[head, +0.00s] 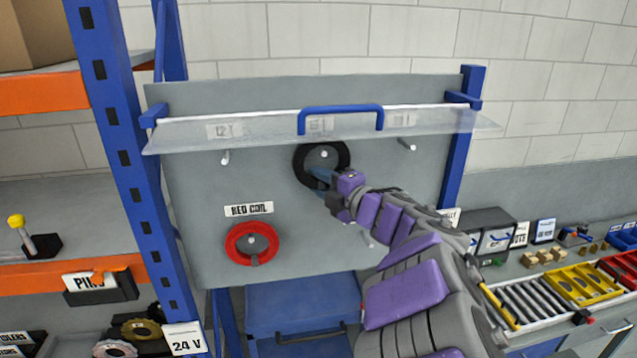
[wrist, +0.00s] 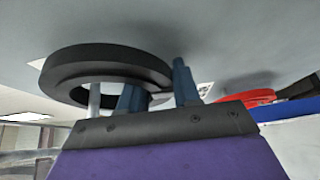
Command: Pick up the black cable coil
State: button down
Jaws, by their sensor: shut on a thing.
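The black cable coil (head: 301,165) hangs on a peg in the upper middle of the grey board. My gripper (head: 322,175) reaches up to its lower part from the right. In the wrist view, the black coil (wrist: 110,66) shows as a thick ring with a pale peg (wrist: 94,98) inside it. My gripper's two blue fingers (wrist: 158,90) are shut on the coil's rim, one finger inside the ring and one outside. My arm hides part of the board below and right of the coil.
A clear flap with a blue handle (head: 341,108) juts out above the coil. A red coil (head: 238,257) hangs lower left, under a label (head: 249,209). Bare pegs (head: 226,156) flank the black coil. A blue upright (head: 135,170) stands left; trays and bins (head: 580,285) lie right.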

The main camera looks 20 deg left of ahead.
notch_tip(320, 180, up, 2)
jog(key=shift+d+r, duration=0.15)
jog(key=shift+r, duration=0.1)
jog(key=shift+d+r, duration=0.2)
jog(key=shift+s+d, duration=0.5)
jog(key=b+v, duration=0.2)
jog(key=v, duration=1.4)
jog(key=shift+f, duration=0.1)
